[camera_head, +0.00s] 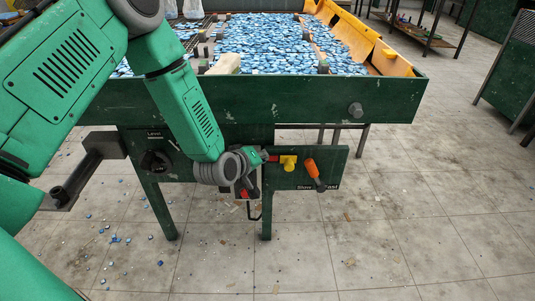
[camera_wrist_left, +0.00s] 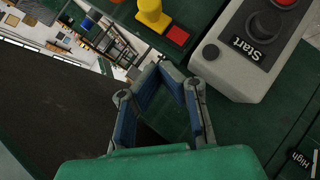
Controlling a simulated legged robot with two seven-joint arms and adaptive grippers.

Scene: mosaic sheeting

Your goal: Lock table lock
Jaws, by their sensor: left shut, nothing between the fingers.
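The green table (camera_head: 330,97) carries a panel on its near side. On the panel a yellow knob (camera_head: 289,162) sits beside a red piece (camera_head: 273,158), left of an orange handle (camera_head: 314,174). I cannot tell for certain which part is the table lock. In the left wrist view the yellow knob (camera_wrist_left: 152,14) and a red square (camera_wrist_left: 178,36) show at the top, beyond my fingers. My left gripper (camera_wrist_left: 176,74) is shut and empty, with blue finger pads. In the head view its wrist covers part of the panel left of the yellow knob. My right gripper is out of view.
A grey control box with a Start button (camera_wrist_left: 264,24) stands close on the right in the wrist view. A black dial (camera_head: 156,161) is at the panel's left. Blue mosaic pieces (camera_head: 265,42) fill the table top. The tiled floor at right is open.

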